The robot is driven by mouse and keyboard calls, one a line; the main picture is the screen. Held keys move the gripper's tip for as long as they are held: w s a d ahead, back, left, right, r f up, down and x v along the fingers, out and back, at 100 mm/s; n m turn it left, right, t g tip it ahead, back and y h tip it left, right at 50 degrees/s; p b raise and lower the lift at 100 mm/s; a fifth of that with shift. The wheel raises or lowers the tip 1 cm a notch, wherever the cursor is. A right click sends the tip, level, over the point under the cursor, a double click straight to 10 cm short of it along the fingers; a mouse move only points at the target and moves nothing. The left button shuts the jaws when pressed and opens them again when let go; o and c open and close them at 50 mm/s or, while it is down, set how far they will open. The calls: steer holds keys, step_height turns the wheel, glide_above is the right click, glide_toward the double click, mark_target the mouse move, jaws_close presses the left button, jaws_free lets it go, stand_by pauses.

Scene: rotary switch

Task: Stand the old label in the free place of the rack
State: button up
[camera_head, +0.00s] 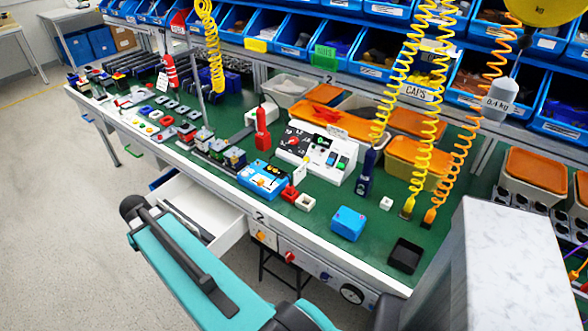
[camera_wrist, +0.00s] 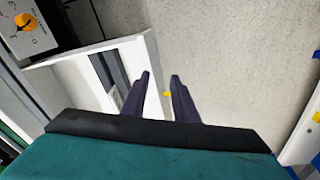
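My gripper (camera_wrist: 160,76) shows in the wrist view as two dark fingers, spread apart. They are over the edge of an open white drawer (camera_wrist: 78,65) and the floor. A tiny yellow spot (camera_wrist: 167,94) shows between the fingers; I cannot tell what it is. Nothing visible is held. In the head view my teal arm lies in front of the same drawer (camera_head: 226,232), and the fingers cannot be made out. Dark strips lie in the drawer. I cannot pick out the old label or the rack's free place with certainty in either view.
The green bench (camera_head: 315,225) holds a white switch box (camera_head: 318,155), a blue box (camera_head: 348,223), a black tray (camera_head: 405,255) and many small parts. Coiled yellow cords (camera_head: 395,70) hang above it. A panel with an orange knob (camera_wrist: 25,22) is beside the drawer. Floor at left is clear.

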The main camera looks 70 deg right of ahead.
mark_target(300, 174)
steer(key=s+d+r+m+h, duration=0.1)
steer(key=s+d+r+m, duration=0.2)
steer(key=d, duration=0.8)
steer(key=s+d+r+m+h, duration=0.1)
steer(key=s+d+r+m, duration=0.3)
steer(key=s+d+r, duration=0.4)
steer(key=s+d+r+m+g, duration=0.1)
steer(key=s+d+r+m, duration=0.2)
steer(key=d, duration=1.1)
steer(key=shift+s+r+m+h, duration=0.15)
steer(key=shift+s+r, duration=0.35)
steer(key=shift+s, duration=0.35)
steer(key=shift+s+r+m+h, duration=0.1)
steer(key=shift+s+r, duration=0.45)
steer(key=shift+s, duration=0.3)
steer(key=shift+s+r+m+h, duration=0.15)
steer(key=shift+s+r, duration=0.35)
steer(key=shift+s, duration=0.35)
steer(key=s+d+r+m, duration=0.3)
steer(key=s+d+r, duration=0.1)
steer(key=s, duration=0.5)
steer(key=shift+d+r+g, duration=0.4)
steer(key=shift+d, duration=0.45)
steer(key=shift+s+f+p, duration=0.1)
steer(key=shift+p, duration=0.2)
